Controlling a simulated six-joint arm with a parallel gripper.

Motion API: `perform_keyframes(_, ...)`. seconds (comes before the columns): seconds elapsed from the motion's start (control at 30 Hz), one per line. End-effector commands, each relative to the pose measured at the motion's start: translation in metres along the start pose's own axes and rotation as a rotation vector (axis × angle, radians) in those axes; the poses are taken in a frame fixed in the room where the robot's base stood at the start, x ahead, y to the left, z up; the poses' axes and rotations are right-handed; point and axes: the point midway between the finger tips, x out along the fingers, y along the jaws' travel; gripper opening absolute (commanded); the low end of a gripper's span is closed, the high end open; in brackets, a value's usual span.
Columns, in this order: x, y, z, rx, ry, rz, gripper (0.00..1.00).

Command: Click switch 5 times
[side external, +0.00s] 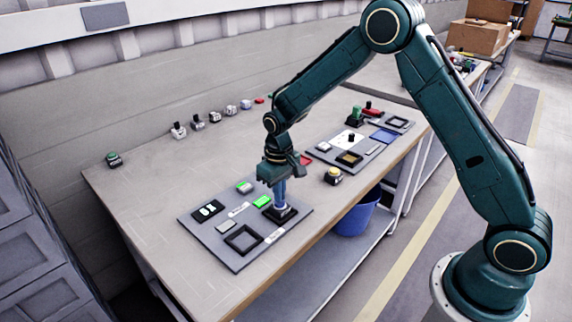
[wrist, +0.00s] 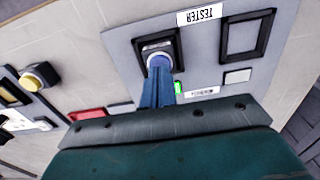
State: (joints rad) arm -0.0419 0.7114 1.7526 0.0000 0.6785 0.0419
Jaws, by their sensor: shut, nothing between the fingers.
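My gripper (side external: 281,200) points down with its blue fingers shut and empty. In the wrist view the fingertips (wrist: 158,68) are at a round grey-white piece in a black square housing (wrist: 176,42), on the grey tester panel (side external: 202,238). This housing (side external: 281,216) also shows in the side view, partly hidden by the fingers. I cannot tell whether the tips touch or press the piece. A black switch block with white marks (side external: 208,210) sits at the panel's left.
An empty black square frame (side external: 243,239) is at the panel's front. A yellow button box (side external: 333,176) stands to the right, before a second panel (side external: 345,165). Several small devices line the back of the table.

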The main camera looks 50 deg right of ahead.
Motion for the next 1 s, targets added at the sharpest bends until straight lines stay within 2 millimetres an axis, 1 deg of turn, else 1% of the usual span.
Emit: perform_keyframes(1.0, -0.058, 0.000, 0.000, 0.000, 0.003, 0.000, 0.00)
